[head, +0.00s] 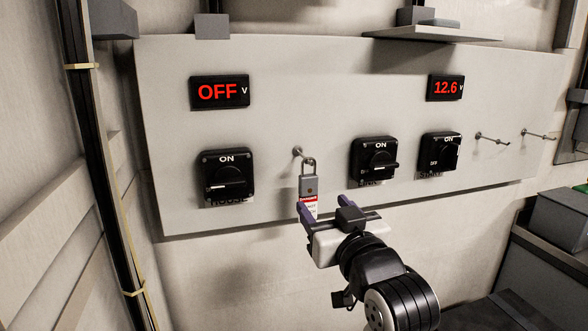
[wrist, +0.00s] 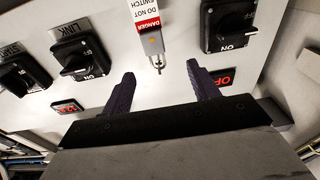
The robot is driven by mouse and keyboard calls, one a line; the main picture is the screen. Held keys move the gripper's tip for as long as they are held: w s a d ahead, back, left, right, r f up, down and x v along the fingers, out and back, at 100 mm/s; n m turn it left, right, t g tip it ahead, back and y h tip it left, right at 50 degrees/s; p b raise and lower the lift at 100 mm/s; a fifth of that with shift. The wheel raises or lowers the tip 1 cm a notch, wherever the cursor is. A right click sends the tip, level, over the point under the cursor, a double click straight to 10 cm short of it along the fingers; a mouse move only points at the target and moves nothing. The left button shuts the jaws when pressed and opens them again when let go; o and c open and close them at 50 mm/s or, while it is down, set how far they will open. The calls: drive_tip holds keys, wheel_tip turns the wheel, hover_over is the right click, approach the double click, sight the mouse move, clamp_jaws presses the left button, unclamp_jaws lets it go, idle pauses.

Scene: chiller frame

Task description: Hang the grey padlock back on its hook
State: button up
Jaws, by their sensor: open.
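The grey padlock (head: 309,186) hangs upright below a small metal hook (head: 298,152) on the pale panel. Its shackle appears to be around the hook's peg. A red and white danger tag (head: 309,206) hangs beneath the padlock body. In the wrist view, which is upside down, the padlock (wrist: 154,43) and its shackle lie ahead of the fingers, between their lines. My gripper (head: 338,212) is open, below and to the right of the padlock in the head view. Its two purple fingers also show in the wrist view (wrist: 159,76), with clear space between them.
Black rotary switches flank the hook, one on the left (head: 226,178) and others on the right (head: 375,161). Two displays (head: 219,92) sit above. Two empty hooks (head: 491,139) stick out at the far right. A shelf (head: 430,34) juts out at the top.

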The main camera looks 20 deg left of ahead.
sight(310, 188)
drive_tip(key=shift+h, duration=0.4)
drive_tip(key=x, duration=0.2)
drive_tip(key=p+x, duration=0.1)
drive_tip(key=x, duration=0.2)
drive_tip(key=d+f+p+x, duration=0.1)
drive_tip(key=x, duration=0.1)
drive_tip(key=shift+w+a, duration=0.15)
drive_tip(key=shift+w, duration=0.45)
drive_tip(key=p+x, duration=0.1)
drive_tip(key=x, duration=0.1)
drive_tip(key=p+x, duration=0.1)
drive_tip(key=x, duration=0.1)
drive_tip(key=shift+w+a, duration=0.15)
drive_tip(key=shift+a, duration=0.35)
drive_tip(key=shift+w+a, duration=0.3)
drive_tip(key=shift+w, duration=0.1)
drive_tip(key=c, duration=1.2)
